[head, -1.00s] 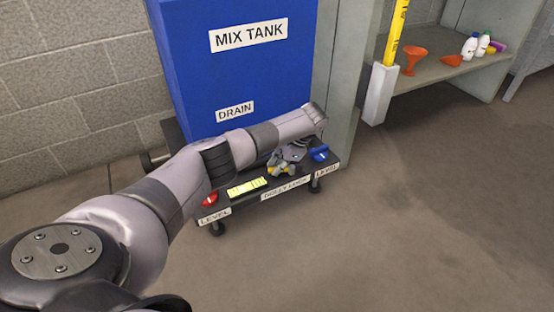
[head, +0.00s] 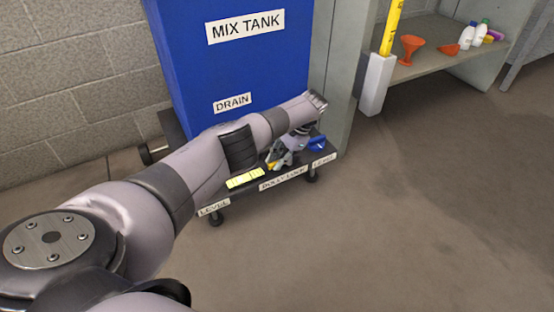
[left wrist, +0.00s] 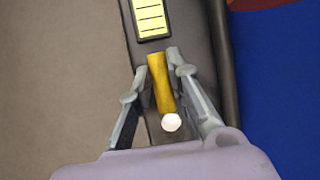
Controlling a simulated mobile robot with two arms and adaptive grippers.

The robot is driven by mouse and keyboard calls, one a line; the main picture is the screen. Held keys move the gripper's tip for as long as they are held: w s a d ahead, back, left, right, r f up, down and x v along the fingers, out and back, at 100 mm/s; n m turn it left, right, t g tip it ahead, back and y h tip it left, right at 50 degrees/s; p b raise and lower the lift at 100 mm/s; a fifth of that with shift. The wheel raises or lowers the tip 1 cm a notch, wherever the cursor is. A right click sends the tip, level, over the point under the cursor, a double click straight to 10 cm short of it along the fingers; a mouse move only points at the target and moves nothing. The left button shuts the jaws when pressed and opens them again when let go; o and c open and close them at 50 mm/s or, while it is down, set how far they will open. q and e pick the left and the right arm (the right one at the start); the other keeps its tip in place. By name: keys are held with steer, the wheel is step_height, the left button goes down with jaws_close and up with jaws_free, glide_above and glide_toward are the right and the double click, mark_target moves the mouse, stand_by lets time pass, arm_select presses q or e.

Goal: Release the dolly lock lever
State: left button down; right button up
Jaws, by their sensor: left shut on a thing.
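The yellow dolly lock lever (left wrist: 158,78) stands on the dark dolly deck. It ends in a pale round tip (left wrist: 171,122). My left gripper (left wrist: 157,66) has one finger on each side of the lever and is shut on it. In the head view my left gripper (head: 282,156) is low over the deck, behind the "DOLLY LOCK" label (head: 283,179). Only a little of the yellow lever (head: 271,166) shows there, the rest being hidden by the gripper. My right gripper is not in view.
The blue mix tank (head: 235,70) stands on the dolly behind my arm. A blue handle (head: 317,143) is right of the gripper, and a yellow lined label (head: 245,178) is to its left. A grey post and a shelf (head: 430,65) with funnels and bottles stand at right. The floor in front is clear.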

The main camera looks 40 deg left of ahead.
arm_select(q)
steer(key=c, duration=1.5)
jaws_free()
steer(key=v, duration=1.2)
